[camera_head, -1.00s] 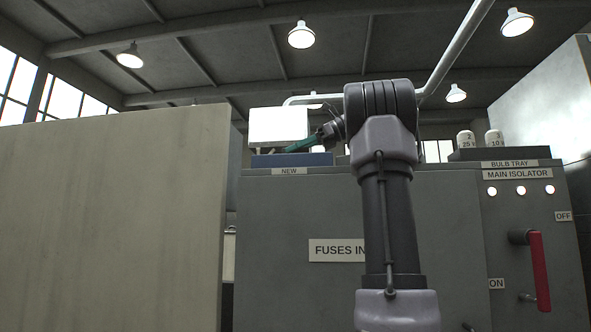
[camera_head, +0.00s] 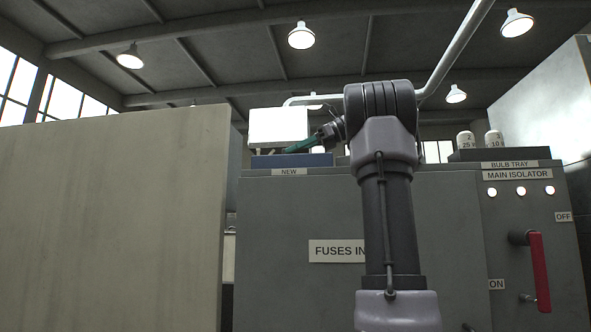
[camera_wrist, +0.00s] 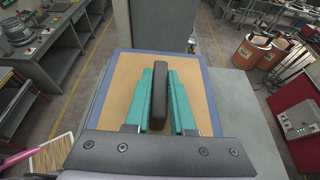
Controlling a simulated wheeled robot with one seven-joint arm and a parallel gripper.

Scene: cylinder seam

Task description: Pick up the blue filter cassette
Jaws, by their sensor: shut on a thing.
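The blue filter cassette (camera_head: 292,160) lies on top of the grey cabinet above the NEW label. In the wrist view it is a flat block with a blue rim (camera_wrist: 207,95), a tan face and a dark upright handle (camera_wrist: 157,98) in the middle. My gripper (camera_wrist: 158,88) has teal fingers, one on each side of the handle, shut on it. In the head view my gripper (camera_head: 302,146) reaches down from the right to the cassette. I see no clear gap under the cassette.
The grey cabinet (camera_head: 290,215) carries a FUSES sign and, at right, a red isolator lever (camera_head: 540,272). A bulb tray (camera_head: 500,154) with two bulbs stands on its right top. A pale panel (camera_head: 110,220) fills the left. A white box (camera_head: 278,125) shows behind the cassette.

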